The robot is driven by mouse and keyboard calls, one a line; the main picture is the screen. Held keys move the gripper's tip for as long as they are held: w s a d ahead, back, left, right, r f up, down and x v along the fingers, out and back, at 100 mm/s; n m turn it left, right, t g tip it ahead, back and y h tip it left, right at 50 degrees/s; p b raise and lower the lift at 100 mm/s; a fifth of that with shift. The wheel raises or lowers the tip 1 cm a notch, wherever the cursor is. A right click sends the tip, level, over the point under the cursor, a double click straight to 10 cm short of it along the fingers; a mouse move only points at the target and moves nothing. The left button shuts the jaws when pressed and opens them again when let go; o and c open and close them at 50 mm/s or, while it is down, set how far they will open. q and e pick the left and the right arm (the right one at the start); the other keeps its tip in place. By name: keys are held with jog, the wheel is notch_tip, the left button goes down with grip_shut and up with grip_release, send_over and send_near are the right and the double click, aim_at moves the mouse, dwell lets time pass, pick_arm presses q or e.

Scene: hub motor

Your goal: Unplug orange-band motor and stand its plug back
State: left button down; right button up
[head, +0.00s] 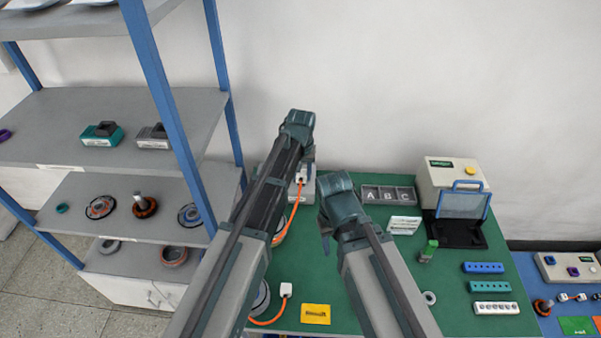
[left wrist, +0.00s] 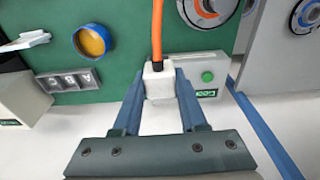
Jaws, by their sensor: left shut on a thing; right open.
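My left gripper (head: 303,168) is shut on a white plug (left wrist: 158,82) with an orange cable (left wrist: 157,28), also visible in the head view (head: 300,177). The plug is at the grey-white socket box (left wrist: 207,76), which has a green button. I cannot tell whether it is seated or lifted clear. The orange-band motor (left wrist: 206,8) lies on the green table close by; my left arm hides most of it in the head view. My right gripper (head: 325,240) is open and apart from the plug, over the table's middle.
A second white plug (head: 286,290) with an orange cable stands near another motor (head: 262,298). Shelves (head: 120,210) stand left.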

pick_arm(q)
jog(key=shift+w+d+f, duration=0.15)
jog(key=shift+w+d, duration=0.1)
jog(key=shift+d, duration=0.2)
jog(key=d+f+b, duration=0.1)
jog(key=f+b, duration=0.5)
jog(key=d+f+b, duration=0.1)
jog(key=f+b, duration=0.5)
jog(key=d+f+b, duration=0.1)
jog(key=f+b, duration=0.5)
jog(key=shift+w+d+f+b, duration=0.1)
jog(key=shift+d+f+b, duration=0.25)
jog(key=shift+b, duration=0.05)
pick_arm(e)
notch_tip(320, 180, down, 19)
jog(key=shift+w+r, duration=0.1)
jog(key=shift+w, duration=0.05)
pick_arm(q)
jog(key=shift+f, duration=0.1)
jog(key=shift+f+b, duration=0.6)
jog(key=shift+b, duration=0.15)
pick_arm(e)
jog(key=shift+f, duration=0.8)
pick_arm(q)
jog(key=shift+f, duration=0.15)
pick_arm(e)
jog(key=shift+f, duration=0.15)
